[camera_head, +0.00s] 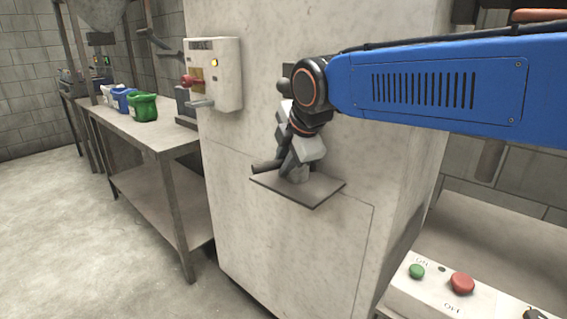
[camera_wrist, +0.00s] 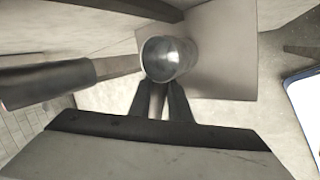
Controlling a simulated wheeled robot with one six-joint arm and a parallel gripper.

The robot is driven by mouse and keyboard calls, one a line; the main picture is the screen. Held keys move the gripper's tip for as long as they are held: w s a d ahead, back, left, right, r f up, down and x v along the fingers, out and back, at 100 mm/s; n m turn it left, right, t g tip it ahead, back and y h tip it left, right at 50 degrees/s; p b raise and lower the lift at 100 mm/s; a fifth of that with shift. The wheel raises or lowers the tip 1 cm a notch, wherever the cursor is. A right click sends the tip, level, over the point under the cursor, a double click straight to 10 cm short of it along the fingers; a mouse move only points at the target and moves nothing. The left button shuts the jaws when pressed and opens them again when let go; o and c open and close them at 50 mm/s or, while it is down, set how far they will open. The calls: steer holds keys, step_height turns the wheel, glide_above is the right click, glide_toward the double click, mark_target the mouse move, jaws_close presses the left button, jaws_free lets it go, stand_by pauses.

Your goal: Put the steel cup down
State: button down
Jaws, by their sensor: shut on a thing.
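The steel cup (camera_wrist: 168,58) is round, shiny and seen from its open mouth in the wrist view. My gripper (camera_wrist: 165,92) is shut on its near side, with the two dark fingers close together. A small grey square shelf (camera_head: 318,190) sticks out from the front of the tall machine; its plate (camera_wrist: 228,60) also shows behind the cup in the wrist view. In the head view my gripper (camera_head: 297,170) is low over this shelf. The cup is hard to make out there, and I cannot tell whether its base touches the shelf.
A dark pipe (camera_wrist: 45,82) comes close to the cup from the left. A control box (camera_head: 213,75) with a red handle is higher on the machine. A side table (camera_head: 130,125) holds green, blue and white containers. A button panel (camera_head: 440,285) is at lower right.

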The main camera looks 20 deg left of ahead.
steer(key=c, duration=1.6)
jaws_free()
steer(key=shift+f, duration=0.1)
steer(key=shift+c, duration=0.2)
steer(key=v, duration=1.2)
steer(key=shift+d, duration=0.1)
steer(key=shift+s, duration=0.1)
